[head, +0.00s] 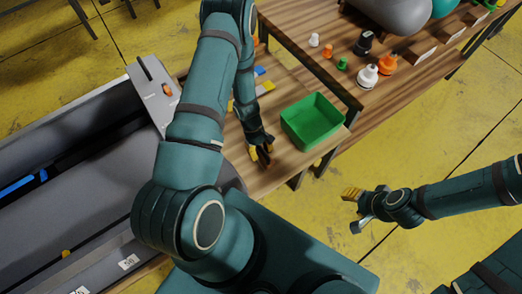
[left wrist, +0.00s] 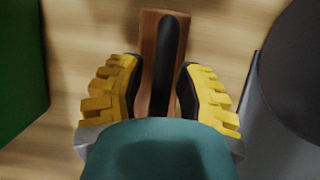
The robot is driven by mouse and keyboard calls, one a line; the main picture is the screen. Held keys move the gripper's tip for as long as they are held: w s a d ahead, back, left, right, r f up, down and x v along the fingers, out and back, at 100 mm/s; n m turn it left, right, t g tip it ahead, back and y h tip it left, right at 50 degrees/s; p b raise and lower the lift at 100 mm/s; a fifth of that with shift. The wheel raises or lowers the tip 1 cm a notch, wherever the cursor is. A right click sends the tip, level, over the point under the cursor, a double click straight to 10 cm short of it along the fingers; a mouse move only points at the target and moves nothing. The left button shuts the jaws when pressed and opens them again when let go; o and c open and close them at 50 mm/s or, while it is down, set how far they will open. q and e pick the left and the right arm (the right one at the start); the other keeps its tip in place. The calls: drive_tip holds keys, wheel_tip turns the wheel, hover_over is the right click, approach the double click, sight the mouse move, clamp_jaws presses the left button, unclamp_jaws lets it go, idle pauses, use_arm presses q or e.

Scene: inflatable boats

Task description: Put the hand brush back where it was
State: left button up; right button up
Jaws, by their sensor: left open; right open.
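The hand brush (left wrist: 165,50), a brown wooden piece with a long dark strip along it, lies on the wooden table in the left wrist view. My left gripper (head: 261,152) is open just at the table's front part, left of the green bin. In the left wrist view its yellow-padded fingers stand on either side of the brush, with gaps visible. The near end of the brush is hidden by my gripper. In the head view the brush is mostly hidden by the gripper. My right gripper (head: 353,209) is open and empty over the yellow floor.
A green bin (head: 312,121) stands right of my left gripper. A higher wooden bench (head: 315,65) behind holds white, orange, green and black valve parts and grey and teal rounded shapes. A large grey inflatable (head: 85,165) fills the left.

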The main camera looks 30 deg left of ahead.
use_arm(q)
drive_tip(key=shift+r, duration=0.25)
drive_tip(key=p+v, duration=0.2)
drive_tip(key=v, duration=1)
drive_tip(key=s+d+m, duration=0.1)
drive_tip(key=d+m, duration=0.1)
drive_tip(key=d, duration=0.1)
drive_tip(key=s+d+m+y, duration=0.1)
drive_tip(key=d+m, duration=0.1)
drive_tip(key=d, duration=0.1)
drive_tip(key=s+d+f+m+t+y, duration=0.1)
drive_tip(key=s+d+m, duration=0.1)
drive_tip(key=d, duration=0.1)
drive_tip(key=shift+d+f, duration=0.1)
drive_tip(key=shift+d, duration=0.2)
drive_tip(key=s+d+r+m+t+h, duration=0.1)
drive_tip(key=d+r+m+t, duration=0.2)
drive_tip(key=d, duration=0.6)
drive_tip(key=shift+s+d+r+m, duration=0.25)
drive_tip(key=shift+r+m, duration=0.1)
drive_tip(key=shift+m, duration=0.85)
drive_tip(key=shift+f, duration=0.1)
drive_tip(key=shift+f, duration=0.15)
